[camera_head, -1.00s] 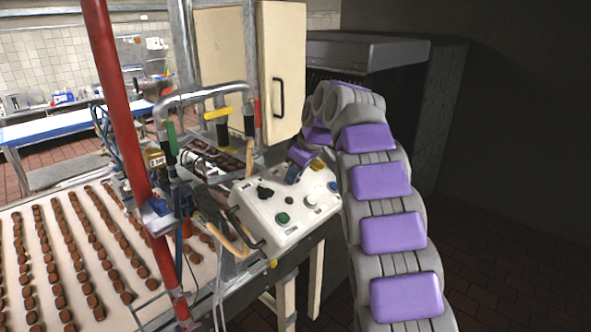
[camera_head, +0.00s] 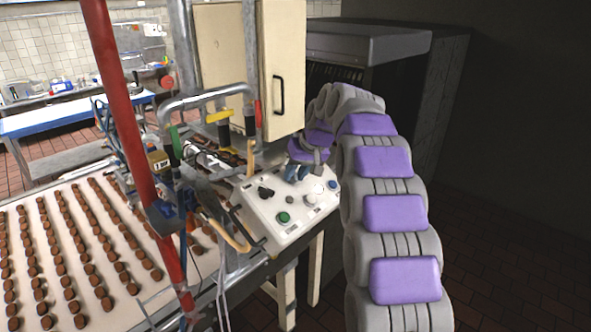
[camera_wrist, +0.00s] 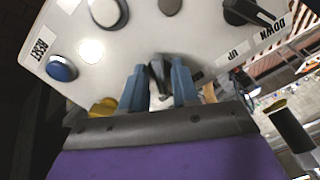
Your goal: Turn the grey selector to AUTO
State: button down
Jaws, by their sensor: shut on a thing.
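The grey selector (camera_wrist: 157,72) is a small grey knob on the white control panel (camera_head: 262,222), seen between my fingers in the wrist view. My gripper (camera_wrist: 159,88) has its two blue-grey fingers on either side of the knob, shut on it. In the head view my gripper (camera_head: 297,173) reaches down to the far part of the panel and hides the selector. The selector's pointer direction and the AUTO label cannot be made out.
The panel carries a green button (camera_head: 284,217), a white button (camera_head: 311,198), a blue button (camera_wrist: 62,68) labelled RESET and a black selector (camera_wrist: 247,12) near UP and DOWN. A red post (camera_head: 128,130) and a conveyor of chocolates (camera_head: 150,298) stand left; a cabinet (camera_head: 282,60) stands behind.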

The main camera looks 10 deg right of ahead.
jog(key=shift+r, duration=0.1)
dwell(0.5)
jog(key=c, duration=1.2)
grip_release()
jog(key=shift+p+v, duration=1.6)
jog(key=shift+v, duration=6.95)
jog(key=shift+d, duration=0.15)
